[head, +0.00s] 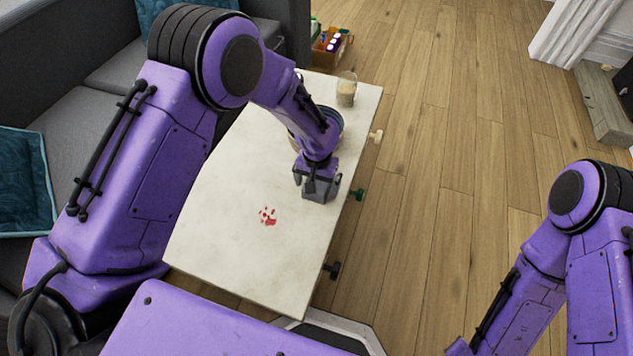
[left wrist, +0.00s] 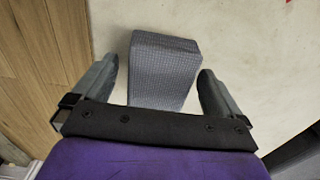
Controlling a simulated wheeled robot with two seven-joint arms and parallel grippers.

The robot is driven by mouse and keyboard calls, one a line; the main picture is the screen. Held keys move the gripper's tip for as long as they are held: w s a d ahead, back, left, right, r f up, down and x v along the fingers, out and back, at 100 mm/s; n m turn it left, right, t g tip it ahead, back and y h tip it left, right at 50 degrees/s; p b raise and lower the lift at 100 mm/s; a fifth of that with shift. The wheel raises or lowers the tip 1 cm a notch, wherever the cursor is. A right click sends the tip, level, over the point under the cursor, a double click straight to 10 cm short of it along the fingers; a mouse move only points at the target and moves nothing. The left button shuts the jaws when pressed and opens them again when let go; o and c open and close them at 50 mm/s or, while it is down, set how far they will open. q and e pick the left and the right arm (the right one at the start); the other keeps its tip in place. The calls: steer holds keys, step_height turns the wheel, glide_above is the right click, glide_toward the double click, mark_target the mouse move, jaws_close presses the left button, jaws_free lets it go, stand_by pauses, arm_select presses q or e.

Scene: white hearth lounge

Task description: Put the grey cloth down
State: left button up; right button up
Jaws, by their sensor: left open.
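The grey cloth (left wrist: 163,68) shows in the left wrist view as a folded, finely patterned block over the pale table. My left gripper (head: 317,190) is above the right part of the table in the head view. In the left wrist view its fingers (left wrist: 158,82) are apart, one on each side of the cloth, with a gap at the left finger. Whether the right finger touches the cloth is unclear. In the head view the gripper mostly hides the cloth. My right gripper is out of view.
Knobs, one green (head: 357,194), stick out along the right edge. A sofa (head: 85,125) is at left.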

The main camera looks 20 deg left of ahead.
arm_select(q)
step_height(320, 180, up, 12)
steer(key=p, duration=0.3)
steer(key=shift+r, duration=0.15)
steer(key=shift+p, duration=0.3)
